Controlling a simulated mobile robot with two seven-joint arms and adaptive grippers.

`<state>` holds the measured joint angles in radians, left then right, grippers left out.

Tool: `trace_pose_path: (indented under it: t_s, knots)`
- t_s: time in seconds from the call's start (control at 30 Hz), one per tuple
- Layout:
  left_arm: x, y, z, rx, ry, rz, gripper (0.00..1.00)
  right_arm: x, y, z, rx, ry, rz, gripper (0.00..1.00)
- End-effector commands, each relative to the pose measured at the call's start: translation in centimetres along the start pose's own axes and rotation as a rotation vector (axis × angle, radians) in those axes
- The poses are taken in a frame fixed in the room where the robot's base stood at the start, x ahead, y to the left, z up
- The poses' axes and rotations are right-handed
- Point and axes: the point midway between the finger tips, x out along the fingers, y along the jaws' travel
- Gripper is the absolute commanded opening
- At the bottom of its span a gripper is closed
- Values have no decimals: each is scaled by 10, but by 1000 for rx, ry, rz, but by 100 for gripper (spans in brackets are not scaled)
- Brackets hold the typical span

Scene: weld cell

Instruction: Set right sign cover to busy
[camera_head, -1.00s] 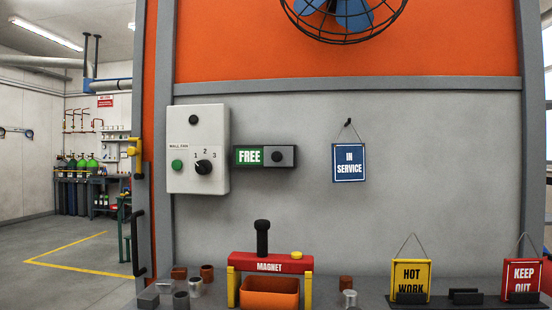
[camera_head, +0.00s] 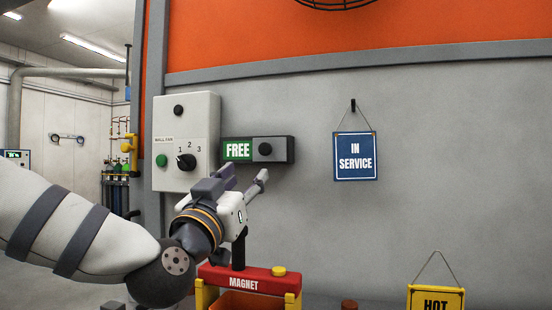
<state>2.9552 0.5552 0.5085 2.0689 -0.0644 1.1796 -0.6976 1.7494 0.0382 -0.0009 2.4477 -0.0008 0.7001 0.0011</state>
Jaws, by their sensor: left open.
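The sign (camera_head: 238,151) on the grey wall is a dark box showing the white word FREE on green at its left. Its grey cover (camera_head: 279,150) with a round black knob (camera_head: 265,149) sits over the right part, and what lies behind the cover is hidden. My left gripper (camera_head: 246,177) is open and empty, just below the sign, with its fingers pointing up toward it and apart from the knob in the picture. My right gripper is not in view.
A white wall-fan control box (camera_head: 185,120) with a dial hangs left of the sign. A blue IN SERVICE sign (camera_head: 355,157) hangs to the right. Below stand the red MAGNET stand (camera_head: 250,281) and a yellow HOT sign (camera_head: 436,298). The wall right of the sign is mostly clear.

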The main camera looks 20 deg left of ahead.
Motion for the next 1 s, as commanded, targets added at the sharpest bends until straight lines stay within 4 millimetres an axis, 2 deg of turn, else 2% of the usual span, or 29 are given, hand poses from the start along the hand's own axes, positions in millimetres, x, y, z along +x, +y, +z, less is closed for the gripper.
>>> trace_pose_path:
  t_s: [0.17,0.4,0.5,0.67,0.93,1.0]
  knots:
    - [26,-2,-1,1,10,-6,43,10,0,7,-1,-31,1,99]
    - [88,-1,5,1,2,-5,43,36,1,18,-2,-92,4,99]
    - [105,-1,-1,0,5,-4,43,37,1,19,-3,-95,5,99]
    - [119,-1,-6,0,10,-3,43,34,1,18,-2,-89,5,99]
    - [121,-1,-5,0,8,-2,43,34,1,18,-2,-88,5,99]
    - [121,-1,-5,0,8,-2,28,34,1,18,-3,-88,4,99]
